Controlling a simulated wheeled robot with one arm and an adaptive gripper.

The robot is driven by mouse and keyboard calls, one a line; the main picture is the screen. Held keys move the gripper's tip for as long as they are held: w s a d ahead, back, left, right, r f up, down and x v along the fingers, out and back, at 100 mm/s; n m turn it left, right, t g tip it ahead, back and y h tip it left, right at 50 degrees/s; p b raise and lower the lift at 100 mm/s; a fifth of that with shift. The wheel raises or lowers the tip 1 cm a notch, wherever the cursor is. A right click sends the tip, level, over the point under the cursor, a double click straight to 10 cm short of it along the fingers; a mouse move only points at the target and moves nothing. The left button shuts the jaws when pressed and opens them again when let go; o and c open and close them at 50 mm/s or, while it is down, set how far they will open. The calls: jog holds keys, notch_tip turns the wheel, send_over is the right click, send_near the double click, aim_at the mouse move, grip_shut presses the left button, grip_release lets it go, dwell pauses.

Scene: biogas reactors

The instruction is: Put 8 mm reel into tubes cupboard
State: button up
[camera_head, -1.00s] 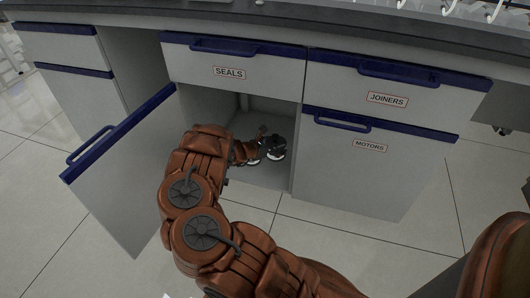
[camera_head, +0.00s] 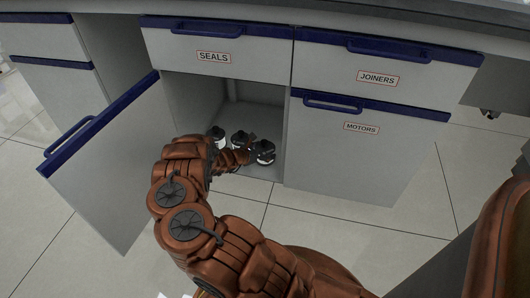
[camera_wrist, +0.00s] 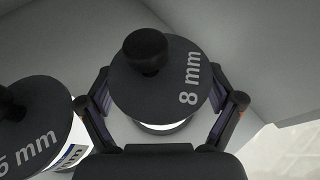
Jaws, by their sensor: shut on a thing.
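The 8 mm reel (camera_wrist: 150,100) has a dark grey disc top with a black knob and a white lower part. My gripper (camera_wrist: 165,105) is shut on it, one finger on each side, in the wrist view. In the head view the reel (camera_head: 264,150) is inside the open cupboard (camera_head: 262,118) under the SEALS drawer, near its right wall. My gripper (camera_head: 250,152) reaches in there from the left. The cupboard door (camera_head: 110,165) stands open to the left. Whether the reel touches the cupboard floor I cannot tell.
Another reel, its label ending in "5 mm" (camera_wrist: 30,125), stands just left of the held one. The head view shows two other reels, one in the middle (camera_head: 240,139) and one farther left (camera_head: 219,137). The MOTORS cupboard (camera_head: 350,150) is shut on the right.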

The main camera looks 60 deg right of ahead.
jog(key=shift+f, duration=0.1)
jog(key=o, duration=1)
jog(key=shift+w+a+r, duration=0.1)
jog(key=shift+a+r, duration=0.15)
jog(key=shift+r, duration=0.05)
jog(key=p+v, duration=0.3)
jog(key=v, duration=0.8)
jog(key=shift+a, duration=0.25)
